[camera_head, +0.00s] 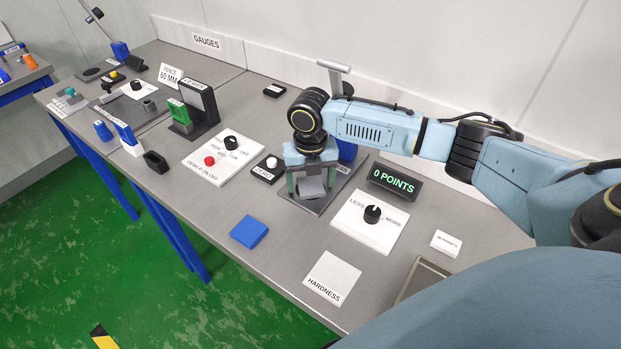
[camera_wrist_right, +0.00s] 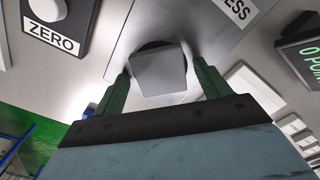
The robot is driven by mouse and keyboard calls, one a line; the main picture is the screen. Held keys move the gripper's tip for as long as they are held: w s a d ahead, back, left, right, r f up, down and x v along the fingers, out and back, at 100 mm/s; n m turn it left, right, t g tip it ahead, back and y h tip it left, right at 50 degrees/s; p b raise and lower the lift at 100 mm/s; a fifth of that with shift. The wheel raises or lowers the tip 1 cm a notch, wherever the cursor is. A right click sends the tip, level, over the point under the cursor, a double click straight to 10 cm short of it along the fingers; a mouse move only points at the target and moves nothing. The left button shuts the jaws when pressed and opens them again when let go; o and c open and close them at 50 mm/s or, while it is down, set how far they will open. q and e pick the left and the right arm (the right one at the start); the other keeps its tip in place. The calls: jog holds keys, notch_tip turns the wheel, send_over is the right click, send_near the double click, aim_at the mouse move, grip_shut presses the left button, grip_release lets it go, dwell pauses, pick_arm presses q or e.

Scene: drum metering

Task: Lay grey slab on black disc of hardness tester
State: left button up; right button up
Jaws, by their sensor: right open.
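The grey slab (camera_wrist_right: 160,72) shows between the fingers of my right gripper (camera_wrist_right: 163,76) in the wrist view, with gaps at its sides. The black disc (camera_wrist_right: 153,45) shows as a dark rim just behind the slab, mostly covered by it. The slab appears to lie over the disc; the contact underneath is hidden. In the head view my right gripper (camera_head: 311,178) points down, open, around the grey slab (camera_head: 311,188) at the hardness tester (camera_head: 347,152). My arm hides much of the tester. My left gripper is not in view.
A white dial panel (camera_head: 370,222) and a points display (camera_head: 394,182) stand right of the tester. A zero button (camera_head: 268,168) is at its left. A blue square block (camera_head: 249,231) and a HARDNESS card (camera_head: 332,278) lie in front. Bare bench lies between them.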

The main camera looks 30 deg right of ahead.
aim_at(310, 184)
jog(key=shift+r+p, duration=0.4)
jog(key=shift+r, duration=3.5)
